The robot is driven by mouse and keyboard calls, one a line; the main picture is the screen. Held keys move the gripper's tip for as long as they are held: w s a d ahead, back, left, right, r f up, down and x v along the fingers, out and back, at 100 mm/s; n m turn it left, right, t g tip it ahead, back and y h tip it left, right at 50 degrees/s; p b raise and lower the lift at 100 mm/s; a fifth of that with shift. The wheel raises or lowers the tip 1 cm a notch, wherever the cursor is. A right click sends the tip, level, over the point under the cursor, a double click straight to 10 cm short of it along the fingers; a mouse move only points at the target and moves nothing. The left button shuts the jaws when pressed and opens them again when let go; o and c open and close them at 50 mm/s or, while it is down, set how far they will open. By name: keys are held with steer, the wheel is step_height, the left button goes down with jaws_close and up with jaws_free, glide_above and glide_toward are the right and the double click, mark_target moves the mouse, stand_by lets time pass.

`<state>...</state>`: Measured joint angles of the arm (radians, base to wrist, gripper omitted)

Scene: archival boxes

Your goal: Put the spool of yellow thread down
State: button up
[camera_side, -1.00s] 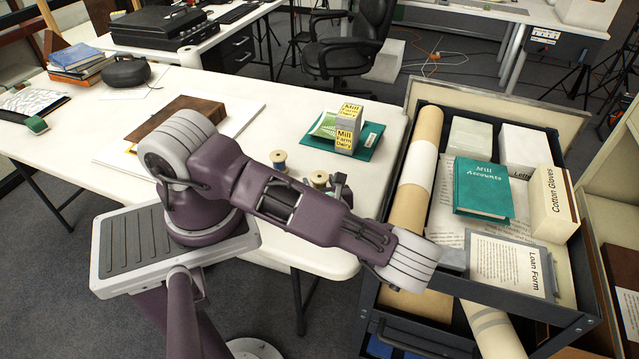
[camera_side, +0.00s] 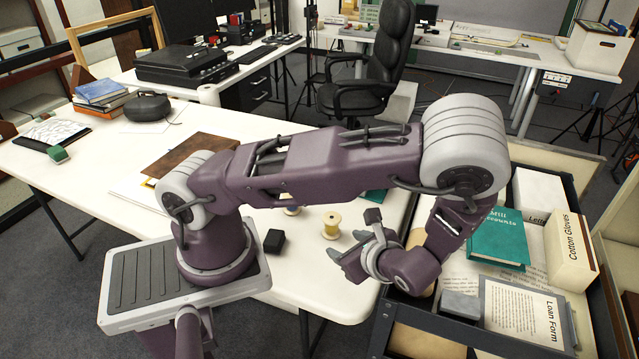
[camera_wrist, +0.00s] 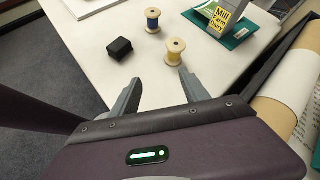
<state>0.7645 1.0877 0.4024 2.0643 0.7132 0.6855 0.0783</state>
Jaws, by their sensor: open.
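The spool of yellow thread (camera_side: 332,224) stands upright on the white table near its right front corner. It also shows in the wrist view (camera_wrist: 175,50), beyond my fingertips. My gripper (camera_wrist: 160,79) is open, with nothing between its fingers. In the side view my gripper (camera_side: 338,256) is in front and to the right of the spool, apart from it.
A spool of blue thread (camera_wrist: 152,20) and a small black block (camera_wrist: 120,47) are near the yellow spool. An open drawer with a teal book (camera_side: 497,238) is at right.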

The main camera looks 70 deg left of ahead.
steer(key=s+d+r+n+t+h, duration=0.2)
steer(key=s+r+n+h, duration=0.1)
steer(key=r, duration=0.6)
steer(key=s+d+r+n+t+h, duration=0.2)
steer(key=r+n, duration=0.4)
steer(key=r, duration=0.4)
steer(key=s+d+r+n+t+h, duration=0.2)
steer(key=s+r+n+h, duration=0.3)
steer(key=r, duration=0.4)
steer(key=shift+s+d+r+h, duration=0.25)
steer(key=shift+s+d+h, duration=0.15)
steer(key=shift+d, duration=0.25)
